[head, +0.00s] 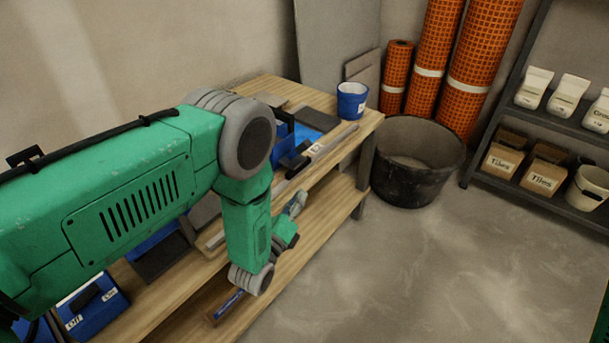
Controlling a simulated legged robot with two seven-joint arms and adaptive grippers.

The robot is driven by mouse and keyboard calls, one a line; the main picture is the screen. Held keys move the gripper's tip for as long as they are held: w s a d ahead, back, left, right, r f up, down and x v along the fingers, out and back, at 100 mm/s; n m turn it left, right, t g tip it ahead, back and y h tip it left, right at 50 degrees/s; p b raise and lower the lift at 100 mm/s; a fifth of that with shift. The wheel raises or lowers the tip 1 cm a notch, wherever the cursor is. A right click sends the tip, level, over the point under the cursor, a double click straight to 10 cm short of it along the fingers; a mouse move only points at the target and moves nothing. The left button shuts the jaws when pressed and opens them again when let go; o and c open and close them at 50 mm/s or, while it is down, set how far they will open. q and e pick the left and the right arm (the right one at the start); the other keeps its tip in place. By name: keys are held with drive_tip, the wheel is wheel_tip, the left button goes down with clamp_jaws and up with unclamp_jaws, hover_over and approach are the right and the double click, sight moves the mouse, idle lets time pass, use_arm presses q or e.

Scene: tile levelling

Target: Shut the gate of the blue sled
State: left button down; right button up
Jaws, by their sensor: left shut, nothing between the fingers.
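A blue piece with upright parts (283,132), which looks like the blue sled, sits on the wooden bench (362,123) just behind my left elbow. My arm hides part of it, and I cannot tell how its gate stands. My left gripper (298,201) is shut and empty. It is folded back below the elbow, at the bench's front side, in front of and apart from the blue piece. My right gripper is not in view.
A blue cup (352,100) stands at the bench's far end. A blue Off/On box (94,303) is at lower left. Past the bench are a black tub (417,162), orange rolls (474,68) and a shelf (545,120). The floor at right is clear.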

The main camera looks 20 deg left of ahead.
sight(299, 150)
use_arm(q)
drive_tip(key=w+r, duration=0.1)
drive_tip(key=w, duration=0.2)
drive_tip(key=w+a+r+b, duration=0.1)
drive_tip(key=w, duration=0.2)
drive_tip(key=w+r, duration=0.2)
drive_tip(key=w, duration=0.2)
drive_tip(key=shift+a+b, duration=0.2)
drive_tip(key=shift+b, duration=0.15)
drive_tip(key=shift+d+r, duration=0.2)
